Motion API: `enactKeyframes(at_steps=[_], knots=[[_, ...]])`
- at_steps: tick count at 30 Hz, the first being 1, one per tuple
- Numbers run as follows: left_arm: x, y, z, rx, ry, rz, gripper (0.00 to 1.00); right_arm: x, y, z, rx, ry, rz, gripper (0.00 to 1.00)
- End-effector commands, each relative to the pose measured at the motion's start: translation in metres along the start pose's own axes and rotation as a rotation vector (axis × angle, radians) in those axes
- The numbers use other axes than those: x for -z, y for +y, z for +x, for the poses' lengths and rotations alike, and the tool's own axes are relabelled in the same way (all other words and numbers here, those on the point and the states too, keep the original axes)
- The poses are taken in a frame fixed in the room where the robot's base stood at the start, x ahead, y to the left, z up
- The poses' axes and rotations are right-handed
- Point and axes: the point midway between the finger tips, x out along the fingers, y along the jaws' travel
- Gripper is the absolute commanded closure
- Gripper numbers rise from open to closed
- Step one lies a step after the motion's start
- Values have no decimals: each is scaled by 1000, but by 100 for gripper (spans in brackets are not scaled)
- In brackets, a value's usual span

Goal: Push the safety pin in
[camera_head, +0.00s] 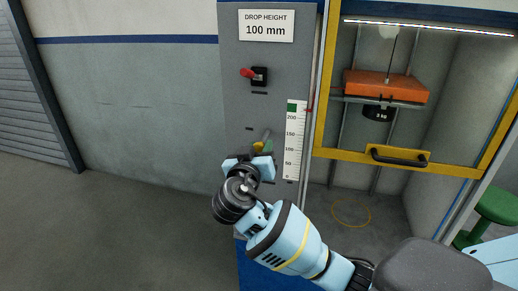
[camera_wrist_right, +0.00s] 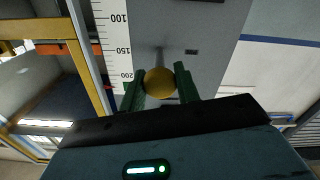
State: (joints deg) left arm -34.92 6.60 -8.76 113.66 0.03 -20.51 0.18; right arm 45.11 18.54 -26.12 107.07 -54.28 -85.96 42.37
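The safety pin shows as a yellow ball knob (camera_wrist_right: 160,82) at the grey column's face in the right wrist view. In the head view the knob (camera_head: 257,147) is small and partly covered. My right gripper (camera_head: 262,149) is at the column, with its fingers around the knob. My left gripper is not in view.
The grey column (camera_head: 235,100) carries a "100 mm" sign (camera_head: 266,26), a red-handled switch (camera_head: 250,73) and a height scale (camera_head: 294,140). To the right, a yellow-framed guard (camera_head: 400,158) fronts an orange drop weight (camera_head: 385,86). A green stool (camera_head: 498,207) stands far right. The left floor is clear.

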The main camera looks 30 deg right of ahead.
Motion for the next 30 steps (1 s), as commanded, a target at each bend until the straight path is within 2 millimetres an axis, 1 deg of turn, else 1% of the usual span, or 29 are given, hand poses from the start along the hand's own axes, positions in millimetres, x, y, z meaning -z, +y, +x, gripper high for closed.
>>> enactKeyframes(at_steps=[1, 6, 7, 11, 14, 18, 20, 29, 30], knots=[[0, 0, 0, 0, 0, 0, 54, 0, 0, 0, 0, 0, 0, 75], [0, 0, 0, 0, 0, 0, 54, 0, 0, 0, -1, -1, 0, 98], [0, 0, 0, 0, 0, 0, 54, 0, 0, 0, -1, -1, 0, 100], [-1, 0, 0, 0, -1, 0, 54, 0, 0, 1, -1, -1, 0, 100], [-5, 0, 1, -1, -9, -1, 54, -2, 0, 11, -4, -3, -1, 100], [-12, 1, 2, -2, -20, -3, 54, -2, -1, 31, -3, -4, -1, 100], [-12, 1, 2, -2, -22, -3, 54, -2, -1, 35, -1, -3, 0, 100], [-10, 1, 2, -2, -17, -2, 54, 0, 0, 37, -1, -2, 1, 100], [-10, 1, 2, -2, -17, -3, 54, 0, 0, 37, -1, -2, 1, 65]])
